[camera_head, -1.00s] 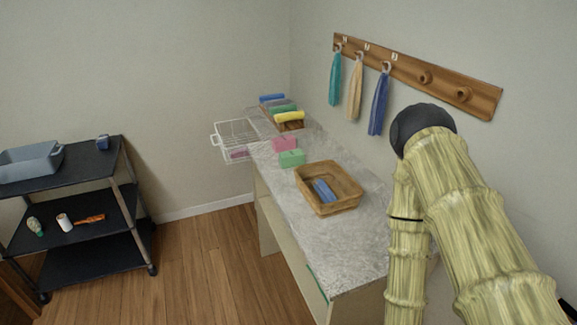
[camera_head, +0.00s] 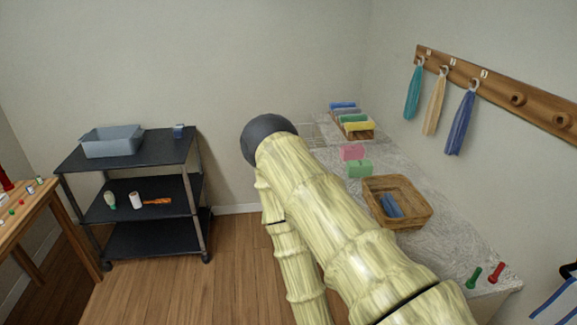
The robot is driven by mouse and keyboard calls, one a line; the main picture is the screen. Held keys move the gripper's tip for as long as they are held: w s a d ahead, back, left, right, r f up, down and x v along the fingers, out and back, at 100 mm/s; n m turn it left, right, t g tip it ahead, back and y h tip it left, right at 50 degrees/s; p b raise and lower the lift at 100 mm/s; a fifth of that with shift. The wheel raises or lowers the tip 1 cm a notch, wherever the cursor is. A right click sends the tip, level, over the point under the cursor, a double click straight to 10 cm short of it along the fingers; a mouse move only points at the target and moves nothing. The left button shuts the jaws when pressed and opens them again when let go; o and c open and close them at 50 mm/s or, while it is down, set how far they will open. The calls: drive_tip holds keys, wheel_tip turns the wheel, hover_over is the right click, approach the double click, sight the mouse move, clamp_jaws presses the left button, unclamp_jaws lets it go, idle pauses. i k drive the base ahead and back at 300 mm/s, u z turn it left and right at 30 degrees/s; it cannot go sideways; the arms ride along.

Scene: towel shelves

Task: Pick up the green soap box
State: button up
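The green soap box (camera_head: 360,169) is a small light green block on the grey marbled counter (camera_head: 440,215). It stands beside a pink box (camera_head: 352,152), just behind the wicker basket (camera_head: 428,214). My arm, with a pale bamboo-like surface, crosses the middle of the view from the lower right and ends at a dark round joint left of the counter. My gripper is not visible. The arm hides the counter's front left side and most of the white wire basket (camera_head: 308,132).
The wicker basket holds a blue item (camera_head: 391,205). Rolled towels (camera_head: 357,126) lie at the counter's far end. Red (camera_head: 496,273) and green (camera_head: 474,278) pegs are near its front edge. Towels hang from a wall rack (camera_head: 517,98). A black cart (camera_head: 150,155) stands left; floor between is clear.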

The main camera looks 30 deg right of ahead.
sight(357, 168)
drive_tip(key=u, duration=0.5)
drive_tip(key=i, duration=2.1)
drive_tip(key=z, duration=2.85)
